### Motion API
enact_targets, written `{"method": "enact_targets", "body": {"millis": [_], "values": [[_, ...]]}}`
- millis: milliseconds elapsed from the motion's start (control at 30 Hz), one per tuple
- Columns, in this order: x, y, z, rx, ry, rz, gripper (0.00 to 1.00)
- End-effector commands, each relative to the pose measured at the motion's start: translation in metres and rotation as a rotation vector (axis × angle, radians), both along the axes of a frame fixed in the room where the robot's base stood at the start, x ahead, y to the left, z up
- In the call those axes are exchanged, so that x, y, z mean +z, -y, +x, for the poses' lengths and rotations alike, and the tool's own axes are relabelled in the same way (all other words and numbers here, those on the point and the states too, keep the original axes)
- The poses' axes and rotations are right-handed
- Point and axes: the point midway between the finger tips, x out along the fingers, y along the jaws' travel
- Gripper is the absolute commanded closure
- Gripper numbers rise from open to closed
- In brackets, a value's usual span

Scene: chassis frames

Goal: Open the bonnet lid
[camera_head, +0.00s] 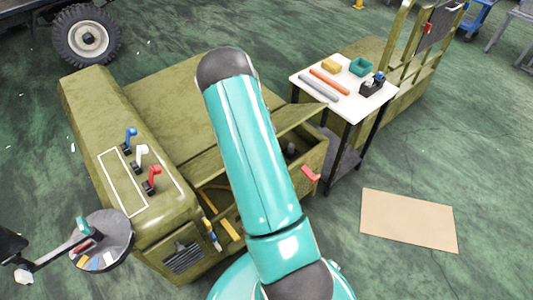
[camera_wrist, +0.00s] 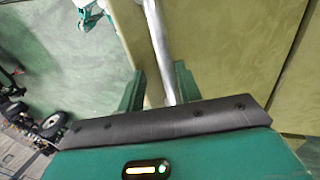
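The bonnet lid (camera_head: 305,121) is an olive panel on the olive chassis, tilted up over an open bay (camera_head: 292,152). My teal arm hides part of the lid, and my gripper is hidden in the head view. In the wrist view, the two teal fingers of my gripper (camera_wrist: 159,92) stand apart, with a silver bar (camera_wrist: 158,45) running between them. An olive edge shows beside the bar, between it and the left finger. The bar lies close to the right finger; I cannot tell whether they touch. A broad olive panel (camera_wrist: 235,50) fills the right of that view.
A red part (camera_head: 311,174) sits at the bay's right rim. Blue, white and red levers (camera_head: 141,153) stand on the left fender. A white-topped table (camera_head: 345,88) with tools stands right of the chassis. A tan sheet (camera_head: 409,220) lies on otherwise open green floor.

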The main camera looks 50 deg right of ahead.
Motion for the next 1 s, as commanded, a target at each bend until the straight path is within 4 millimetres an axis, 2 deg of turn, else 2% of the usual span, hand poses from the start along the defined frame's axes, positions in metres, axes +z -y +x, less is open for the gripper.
{"method": "enact_targets", "body": {"millis": [200,500,667,933,1000], "values": [[-0.026,0.003,-0.021,-0.006,0.123,-0.01,0.66],[-0.059,0.003,-0.04,-0.005,0.265,-0.026,0.66],[-0.067,0.002,-0.043,-0.002,0.297,-0.032,0.66],[-0.067,0.001,-0.043,0.0,0.303,-0.033,0.66],[-0.066,0.001,-0.042,0.0,0.303,-0.033,0.8]]}}
